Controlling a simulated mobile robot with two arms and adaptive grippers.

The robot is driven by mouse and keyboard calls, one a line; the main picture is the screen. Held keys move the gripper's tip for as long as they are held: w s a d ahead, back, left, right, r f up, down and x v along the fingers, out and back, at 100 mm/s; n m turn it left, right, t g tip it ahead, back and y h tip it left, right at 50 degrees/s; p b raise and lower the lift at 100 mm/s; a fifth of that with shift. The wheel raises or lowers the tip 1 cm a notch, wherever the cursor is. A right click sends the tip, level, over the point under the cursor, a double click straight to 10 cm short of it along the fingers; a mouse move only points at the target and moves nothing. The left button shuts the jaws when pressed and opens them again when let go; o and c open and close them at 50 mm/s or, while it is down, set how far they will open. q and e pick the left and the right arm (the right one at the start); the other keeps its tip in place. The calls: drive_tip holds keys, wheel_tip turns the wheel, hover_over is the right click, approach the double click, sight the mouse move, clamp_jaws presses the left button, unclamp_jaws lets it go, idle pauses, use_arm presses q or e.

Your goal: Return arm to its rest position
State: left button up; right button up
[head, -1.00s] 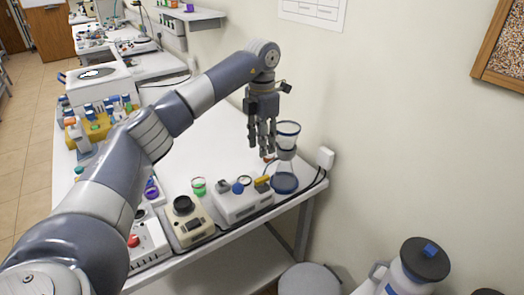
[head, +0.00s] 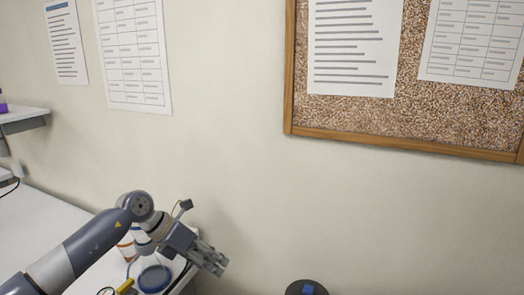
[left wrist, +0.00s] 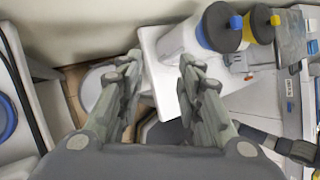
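My left arm (head: 75,255) comes in from the lower left of the head view, over the white table. My left gripper (head: 212,262) is at its end, beside the table's right end and in front of the wall. In the left wrist view the two fingers of my left gripper (left wrist: 157,72) stand well apart with nothing between them. A glass vessel with an orange band (head: 126,245) is partly hidden behind the arm. My right gripper does not show.
The white table (head: 35,225) holds a blue round base (head: 154,279). A corkboard (head: 420,110) hangs on the wall. A dark lid with a blue knob (head: 306,289) is at the bottom.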

use_arm(q)
drive_tip(key=s+d+r+n+t+h, duration=0.25)
drive_tip(key=d+r+h, duration=0.25)
drive_tip(key=d, duration=0.3)
drive_tip(key=s+d+r+n+t+h, duration=0.25)
drive_tip(key=d+r+n+h, duration=0.2)
drive_tip(key=d, duration=0.35)
drive_tip(key=w+a+f+n+t+y, duration=0.25)
drive_tip(key=a+n+t+y, duration=0.95)
drive_tip(key=n, duration=0.9)
drive_tip(key=s+a+f+n+g+y, duration=0.2)
drive_tip(key=s+a+f+n+y, duration=0.15)
drive_tip(key=f, duration=0.25)
drive_tip(key=s+a+f+n+g+y, duration=0.2)
drive_tip(key=s+a+f+n, duration=0.25)
drive_tip(key=f, duration=0.25)
drive_tip(key=s+a+f+n+g, duration=0.25)
drive_tip(key=s+f+g, duration=0.4)
drive_tip(key=s, duration=0.55)
drive_tip(key=s+a+f+n+g, duration=0.1)
drive_tip(key=s+f+n+g, duration=0.35)
drive_tip(key=s, duration=0.75)
drive_tip(key=s+f+m+g, duration=0.2)
drive_tip(key=s+f, duration=0.1)
drive_tip(key=f, duration=2.7)
drive_tip(key=s+a+f+g, duration=0.1)
drive_tip(key=s+a+f, duration=0.1)
drive_tip(key=s+f, duration=1.3)
drive_tip(key=shift+s+a, duration=0.25)
drive_tip(key=shift+s, duration=0.6)
